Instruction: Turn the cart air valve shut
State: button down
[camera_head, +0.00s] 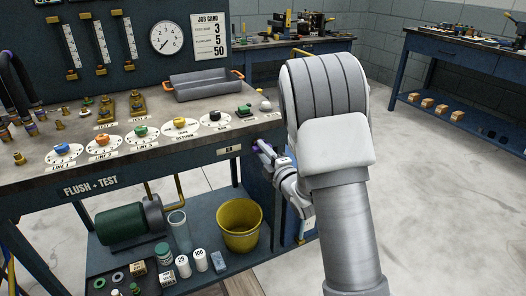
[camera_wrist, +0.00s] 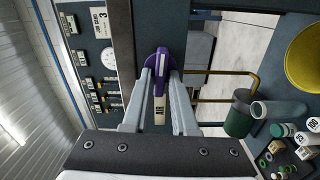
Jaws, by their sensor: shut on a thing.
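The cart air valve has a purple handle (camera_wrist: 161,62) with a white stripe, at the right end of the cart's front rail. In the wrist view the stripe runs roughly up and down the picture. My gripper (camera_wrist: 161,76) has one finger on each side of the handle and is shut on it. In the head view only a little purple of the handle (camera_head: 261,147) shows past my gripper (camera_head: 267,152). An AIR label (camera_wrist: 159,110) shows between the fingers; in the head view the AIR label (camera_head: 224,150) is left of the valve.
The cart top holds several coloured knobs on white dials and a grey tray (camera_head: 203,85). The lower shelf has a yellow bucket (camera_head: 239,224), a green motor-like cylinder (camera_head: 124,226) and small bottles. Benches stand behind, one blue bench (camera_head: 455,55) at right. The floor at right is clear.

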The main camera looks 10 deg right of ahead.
jog(key=shift+n, duration=0.6)
jog(key=c, duration=0.9)
grip_release()
jog(key=shift+o, duration=0.2)
jog(key=p+v, duration=1.1)
jog(key=v, duration=0.6)
jog(key=shift+s, duration=0.25)
jog(key=shift+d, duration=0.1)
